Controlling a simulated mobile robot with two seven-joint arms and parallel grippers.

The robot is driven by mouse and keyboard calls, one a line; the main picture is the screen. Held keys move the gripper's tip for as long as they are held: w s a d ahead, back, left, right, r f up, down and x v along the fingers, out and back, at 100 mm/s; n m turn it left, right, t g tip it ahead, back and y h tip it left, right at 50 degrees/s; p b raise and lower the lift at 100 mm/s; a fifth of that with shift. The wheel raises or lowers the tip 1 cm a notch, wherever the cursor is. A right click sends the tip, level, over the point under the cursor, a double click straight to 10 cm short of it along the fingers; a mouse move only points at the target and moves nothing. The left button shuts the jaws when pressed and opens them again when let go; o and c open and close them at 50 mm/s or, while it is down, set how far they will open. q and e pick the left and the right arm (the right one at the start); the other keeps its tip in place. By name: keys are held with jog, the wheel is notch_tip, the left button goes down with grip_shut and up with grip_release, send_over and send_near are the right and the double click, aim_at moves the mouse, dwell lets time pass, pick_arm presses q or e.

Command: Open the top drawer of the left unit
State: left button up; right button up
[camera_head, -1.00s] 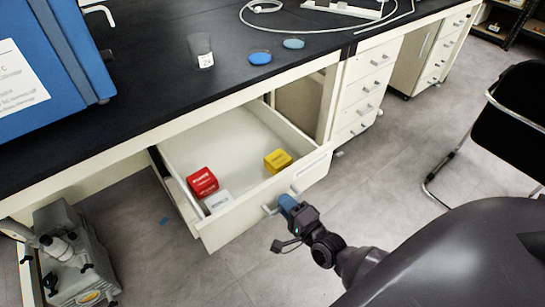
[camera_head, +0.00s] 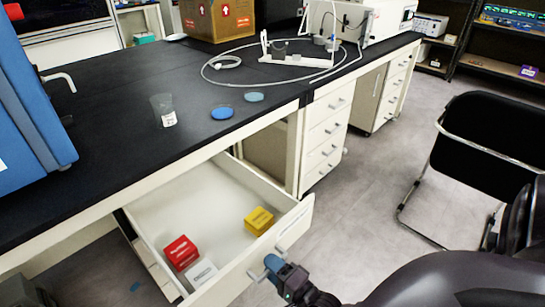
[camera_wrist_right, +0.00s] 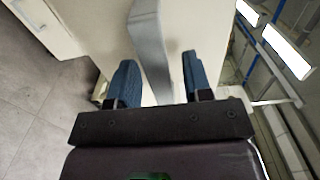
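The white top drawer (camera_head: 230,277) of the left unit is pulled well out from under the black bench, its inside visible. It holds a red box (camera_head: 181,252), a white box (camera_head: 201,272) and a yellow box (camera_head: 259,220). My right gripper (camera_head: 271,264) is at the drawer's front, at its grey handle (camera_head: 257,275). In the right wrist view the two blue fingers (camera_wrist_right: 160,80) stand apart on either side of the handle (camera_wrist_right: 148,35), with gaps visible, so the gripper is open around it. My left gripper is out of view.
A second drawer unit (camera_head: 325,135) stands right of the open drawer, its drawers shut. A black chair (camera_head: 480,145) stands at right on open grey floor. The bench top carries a beaker (camera_head: 163,110), a blue dish (camera_head: 222,112) and a blue machine (camera_head: 30,110) at left.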

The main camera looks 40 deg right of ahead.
jog(key=shift+s, duration=0.15)
jog(key=s, duration=1)
jog(key=shift+s+d+p, duration=0.2)
jog(key=shift+s+p, duration=0.05)
jog(key=shift+p, duration=0.15)
